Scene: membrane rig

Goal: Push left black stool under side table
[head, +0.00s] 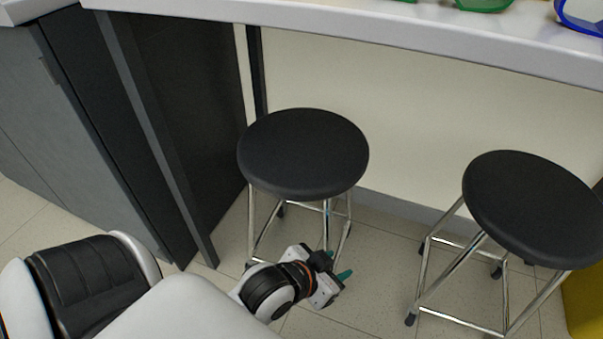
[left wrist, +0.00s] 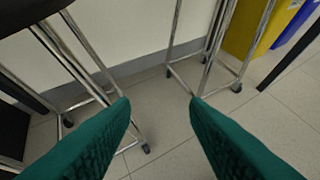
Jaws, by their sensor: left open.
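The left black stool (head: 303,152) has a round black seat on chrome legs and stands in front of the side table (head: 400,30), its seat near the table's front edge. My left gripper (head: 342,275) is low in front of this stool, by its front right leg. In the left wrist view its two green fingers (left wrist: 160,110) are spread apart with nothing between them. The left stool's legs (left wrist: 85,65) show at the left of that view, close to the left finger. Whether the gripper touches the stool is unclear. My right gripper is not in view.
A second black stool (head: 535,208) stands at the right. A dark cabinet side (head: 180,90) and post flank the left stool on its left. A yellow bin (head: 588,300) is at the right edge, with a blue one (left wrist: 297,25) beside it. Tiled floor between the stools is clear.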

